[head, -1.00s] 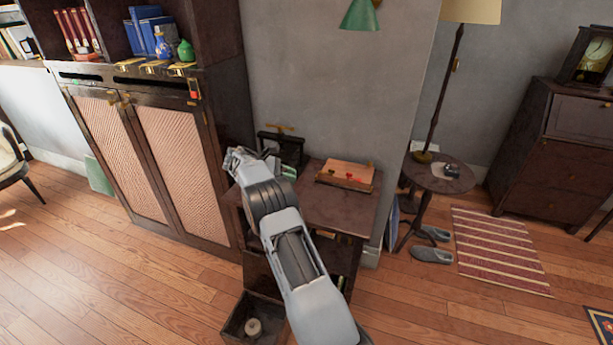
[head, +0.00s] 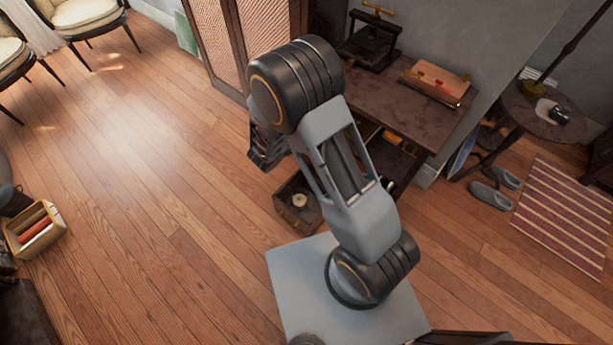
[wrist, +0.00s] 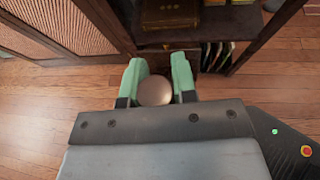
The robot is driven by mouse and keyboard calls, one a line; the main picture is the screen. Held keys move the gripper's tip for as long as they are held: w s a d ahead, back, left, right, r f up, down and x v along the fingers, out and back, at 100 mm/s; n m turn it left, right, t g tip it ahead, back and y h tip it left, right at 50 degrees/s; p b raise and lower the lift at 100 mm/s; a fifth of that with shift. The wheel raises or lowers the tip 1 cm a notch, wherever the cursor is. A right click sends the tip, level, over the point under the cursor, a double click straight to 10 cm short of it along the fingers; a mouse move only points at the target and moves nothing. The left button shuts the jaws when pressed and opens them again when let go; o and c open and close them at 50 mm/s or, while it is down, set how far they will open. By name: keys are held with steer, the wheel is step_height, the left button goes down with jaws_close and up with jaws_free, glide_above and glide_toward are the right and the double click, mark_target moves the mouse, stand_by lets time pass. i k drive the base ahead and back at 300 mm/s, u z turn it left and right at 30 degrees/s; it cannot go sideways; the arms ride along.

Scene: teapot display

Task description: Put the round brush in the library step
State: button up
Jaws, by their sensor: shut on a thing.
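My gripper (wrist: 155,80) shows in the wrist view with its green fingers closed on either side of the round brush (wrist: 155,92), a smooth brownish round thing. In the head view my gripper (head: 260,158) is partly hidden behind my arm, and the brush cannot be made out there. A dark open wooden box (head: 296,217), apparently the library step, stands on the floor by the dark desk, right of and below my gripper in the picture. A small pale round thing (head: 300,199) lies inside it. My arm covers part of the box's surroundings.
The dark desk (head: 415,110) bears a black press (head: 370,45) and a wooden box (head: 436,82). A round side table (head: 540,115), slippers (head: 492,197) and a striped rug (head: 565,215) are at right. A basket (head: 35,230) stands at left. Floor between is clear.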

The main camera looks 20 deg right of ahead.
mark_target(317, 209)
steer(key=u, duration=0.65)
steer(key=k, duration=1)
steer(key=u, duration=1.3)
steer(key=i, duration=1.6)
steer(key=z, duration=1.6)
steer(key=i, duration=0.9)
steer(key=z, duration=1)
